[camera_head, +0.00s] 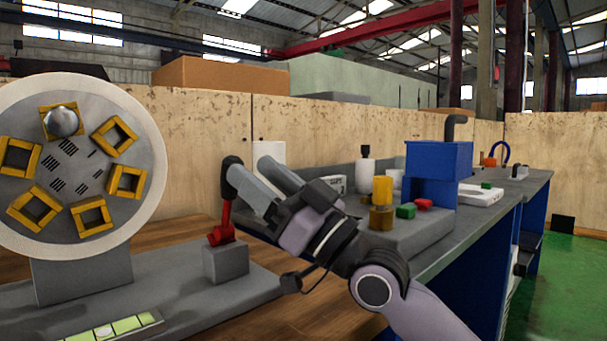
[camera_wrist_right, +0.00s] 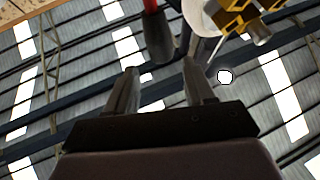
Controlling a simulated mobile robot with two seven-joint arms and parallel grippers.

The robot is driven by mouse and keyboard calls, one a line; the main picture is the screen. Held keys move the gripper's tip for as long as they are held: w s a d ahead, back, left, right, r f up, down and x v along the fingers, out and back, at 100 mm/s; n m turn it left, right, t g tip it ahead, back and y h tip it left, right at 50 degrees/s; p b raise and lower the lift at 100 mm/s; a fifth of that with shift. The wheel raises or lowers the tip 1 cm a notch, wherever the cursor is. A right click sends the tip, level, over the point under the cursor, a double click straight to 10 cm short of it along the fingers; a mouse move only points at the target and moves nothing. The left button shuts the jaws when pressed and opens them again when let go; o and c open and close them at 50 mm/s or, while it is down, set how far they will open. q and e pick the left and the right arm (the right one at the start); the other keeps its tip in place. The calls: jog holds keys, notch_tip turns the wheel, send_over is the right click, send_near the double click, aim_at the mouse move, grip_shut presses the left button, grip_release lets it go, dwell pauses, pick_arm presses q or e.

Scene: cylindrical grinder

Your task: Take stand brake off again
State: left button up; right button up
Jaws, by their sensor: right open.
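The brake lever (camera_head: 225,215) is red with a black knob and stands nearly upright on a grey block (camera_head: 226,264) on the stand's base (camera_head: 160,285). The stand carries a round grey-white disc (camera_head: 78,165) with several yellow square frames. My right gripper (camera_head: 248,168) is open and tilted up, its fingertips close to the knob. In the right wrist view the knob (camera_wrist_right: 158,42) shows just beyond the fingertips (camera_wrist_right: 160,68), roughly in line with the gap between them. I cannot tell whether they touch it. My left gripper is out of view.
A green spirit level (camera_head: 115,328) lies on the base at the front. To the right, a grey bench (camera_head: 440,262) holds a blue block (camera_head: 438,160), a yellow cylinder (camera_head: 382,190) and small red and green pieces. A wooden partition (camera_head: 200,135) stands behind.

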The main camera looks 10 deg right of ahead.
jog(key=s+d, duration=0.4)
jog(key=d, duration=0.1)
jog(key=shift+d, duration=0.2)
jog(key=shift+w, duration=0.1)
